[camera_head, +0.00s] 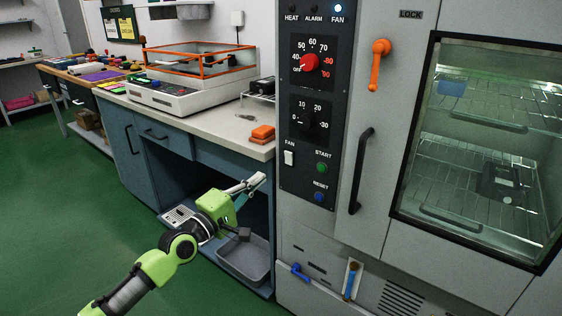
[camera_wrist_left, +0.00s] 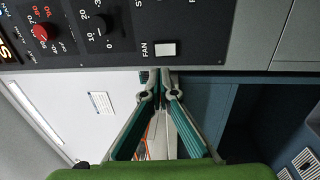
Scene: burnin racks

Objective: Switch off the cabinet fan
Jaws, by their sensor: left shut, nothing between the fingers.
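The cabinet's black control panel (camera_head: 315,110) carries a white rocker switch labelled FAN (camera_head: 289,158), low on its left side. The FAN lamp (camera_head: 338,8) at the panel's top is lit bluish white. My left gripper (camera_head: 260,180) is shut and empty, left of the cabinet and lower than the switch. In the left wrist view the fan switch (camera_wrist_left: 165,49) lies just beyond the closed fingertips (camera_wrist_left: 160,75), apart from them as far as I can see. Which way the rocker is tipped is too small to tell. My right gripper is out of view.
A red dial (camera_head: 309,63), a black dial (camera_head: 298,119), a green START button (camera_head: 321,167) and a blue RESET button (camera_head: 319,197) share the panel. A black door handle (camera_head: 361,171) stands to its right. The bench (camera_head: 205,121) is at left.

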